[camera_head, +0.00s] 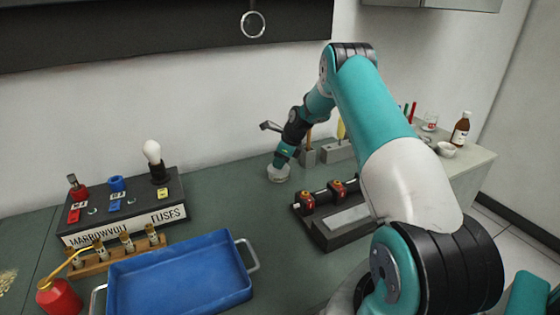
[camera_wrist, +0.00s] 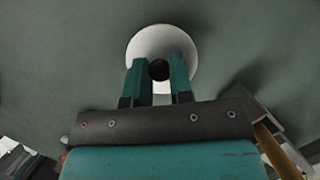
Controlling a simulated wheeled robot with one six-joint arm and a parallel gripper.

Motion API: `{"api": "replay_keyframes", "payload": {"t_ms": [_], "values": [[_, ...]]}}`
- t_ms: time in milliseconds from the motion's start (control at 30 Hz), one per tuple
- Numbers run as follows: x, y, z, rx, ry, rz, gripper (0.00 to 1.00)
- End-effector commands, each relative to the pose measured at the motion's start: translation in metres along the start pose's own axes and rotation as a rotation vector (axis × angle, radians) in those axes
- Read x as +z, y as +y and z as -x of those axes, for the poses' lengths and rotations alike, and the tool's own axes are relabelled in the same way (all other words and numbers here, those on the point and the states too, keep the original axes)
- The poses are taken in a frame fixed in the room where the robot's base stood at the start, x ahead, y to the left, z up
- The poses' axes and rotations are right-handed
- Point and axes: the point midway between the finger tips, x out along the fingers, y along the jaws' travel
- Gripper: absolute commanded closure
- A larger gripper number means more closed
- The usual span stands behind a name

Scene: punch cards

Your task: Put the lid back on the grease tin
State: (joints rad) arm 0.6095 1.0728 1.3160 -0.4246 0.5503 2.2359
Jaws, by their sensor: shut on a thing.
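My gripper (camera_wrist: 160,78) points down at the bench, with its two teal fingers on either side of a small black knob. The knob sits at the middle of a white round lid (camera_wrist: 161,34) in the wrist view, and the fingers are shut on it. In the head view my gripper (camera_head: 282,160) is small and far off, with the pale round lid (camera_head: 278,174) at its tip, low over the green bench top. I cannot tell whether the grease tin is under the lid, as no separate tin shows clearly.
A black rack with red-handled parts (camera_head: 330,207) stands right of my gripper. Grey blocks with upright tools (camera_head: 338,150) stand behind it. A blue tray (camera_head: 180,280), a fuse box (camera_head: 125,215) and a red oil can (camera_head: 59,298) are at left. Bench left of the lid is clear.

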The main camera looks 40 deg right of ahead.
Motion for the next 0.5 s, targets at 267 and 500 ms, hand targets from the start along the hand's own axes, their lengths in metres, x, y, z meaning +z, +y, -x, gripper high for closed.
{"api": "replay_keyframes", "payload": {"t_ms": [267, 500], "values": [[0.0, -0.0001, -0.0002, 0.0, 0.0, 0.0, 1.0], [0.0, -0.0001, -0.0002, 0.0, 0.0, 0.0, 0.49]]}}
